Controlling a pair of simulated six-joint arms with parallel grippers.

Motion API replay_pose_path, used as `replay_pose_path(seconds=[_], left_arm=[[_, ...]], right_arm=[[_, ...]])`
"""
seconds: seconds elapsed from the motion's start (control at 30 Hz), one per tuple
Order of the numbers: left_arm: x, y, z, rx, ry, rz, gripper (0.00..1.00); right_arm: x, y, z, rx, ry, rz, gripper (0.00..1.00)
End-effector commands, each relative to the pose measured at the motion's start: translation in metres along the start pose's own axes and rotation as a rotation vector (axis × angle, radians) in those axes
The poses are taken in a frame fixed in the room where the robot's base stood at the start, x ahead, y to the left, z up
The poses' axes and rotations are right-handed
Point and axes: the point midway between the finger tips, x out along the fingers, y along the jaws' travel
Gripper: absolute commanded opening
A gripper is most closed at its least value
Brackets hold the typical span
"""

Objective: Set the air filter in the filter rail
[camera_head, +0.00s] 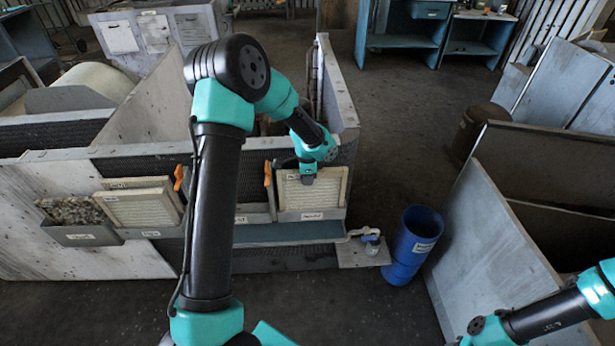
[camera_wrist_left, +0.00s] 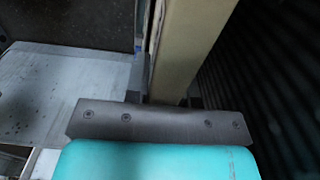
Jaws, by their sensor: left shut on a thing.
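The air filter (camera_head: 325,192), a pale pleated panel in a light frame, stands upright at the front of the housing. My left gripper (camera_head: 308,178) is shut on its upper edge. The filter rail (camera_head: 312,216), with a white label, is at the filter's lower edge; I cannot tell whether the filter is fully seated. In the left wrist view the filter (camera_wrist_left: 190,50) shows edge-on as a cream slab beyond the dark gripper bar; the fingertips are hidden. My right arm shows at the lower right of the head view, but its gripper is out of frame.
More pale filters (camera_head: 140,208) stand in a holder at the left, beside a bin of grey pieces (camera_head: 72,210). Orange latches (camera_head: 267,173) flank the rail area. A tall panel (camera_head: 490,245) stands beyond.

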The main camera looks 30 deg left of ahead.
Motion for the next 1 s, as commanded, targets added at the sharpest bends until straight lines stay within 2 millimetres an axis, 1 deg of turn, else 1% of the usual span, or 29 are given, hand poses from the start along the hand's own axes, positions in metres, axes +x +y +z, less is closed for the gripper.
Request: replay_pose_path(seconds=[0.33, 1.0], left_arm=[[0.009, 0.000, 0.000, -0.001, 0.000, 0.000, 0.00], [0.012, 0.000, 0.000, 0.000, 0.001, 0.000, 0.00]], right_arm=[[0.000, 0.000, 0.000, 0.000, 0.000, 0.000, 0.43], [0.000, 0.000, 0.000, 0.000, 0.000, 0.000, 0.43]])
